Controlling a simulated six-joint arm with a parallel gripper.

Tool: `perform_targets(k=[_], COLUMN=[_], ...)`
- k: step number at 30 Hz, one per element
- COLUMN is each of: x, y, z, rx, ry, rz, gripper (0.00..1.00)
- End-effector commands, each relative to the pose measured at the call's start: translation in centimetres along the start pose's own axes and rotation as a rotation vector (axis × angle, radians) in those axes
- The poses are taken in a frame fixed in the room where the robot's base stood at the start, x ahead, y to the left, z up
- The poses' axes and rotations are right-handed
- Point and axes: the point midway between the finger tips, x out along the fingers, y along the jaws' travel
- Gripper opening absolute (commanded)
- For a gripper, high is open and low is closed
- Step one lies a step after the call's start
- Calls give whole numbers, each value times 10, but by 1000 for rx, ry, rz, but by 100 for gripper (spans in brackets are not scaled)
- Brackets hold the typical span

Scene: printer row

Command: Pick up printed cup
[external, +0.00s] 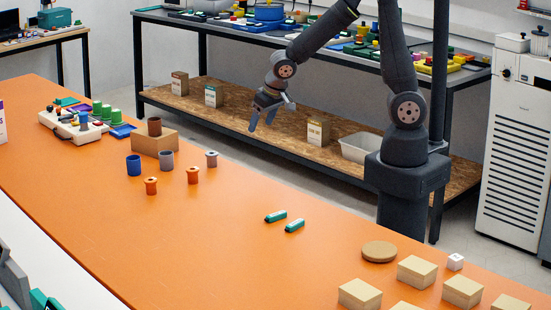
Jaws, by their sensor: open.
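Several small printed pieces stand upright on the orange table (230,245). A blue cup (134,166) and a grey cup (167,161) stand side by side in front of a cardboard-brown box (155,142). A brown cup-like piece (154,127) stands on top of that box. Which one is the task's printed cup I cannot tell. My gripper (262,120) is open and empty, its fingers pointing down. It is in the air, to the right of the cups and higher in the picture, apart from all of them.
Orange spools (151,186) and a grey spool (211,159) stand near the cups. A white printer (75,125) with green pieces is at the left. Wooden blocks (417,271) and a round disc (379,251) are at the right.

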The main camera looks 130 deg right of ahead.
Motion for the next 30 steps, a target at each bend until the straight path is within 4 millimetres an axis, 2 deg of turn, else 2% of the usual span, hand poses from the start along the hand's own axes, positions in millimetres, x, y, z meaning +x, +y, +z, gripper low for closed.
perform_targets(k=[4, 8, 12, 18, 24, 30], x=[2, 7, 14, 22, 27, 28], y=[-7, -28, -60, -106, -152, -190], z=[-13, -48, -94, -150, -191, -217], rx=[11, 46, 96, 158, 200, 215], ry=[-5, -25, -68, -146, -237, -327], rz=[8, 29, 56, 76, 75, 59], gripper=[68, 68, 68, 68, 68, 68])
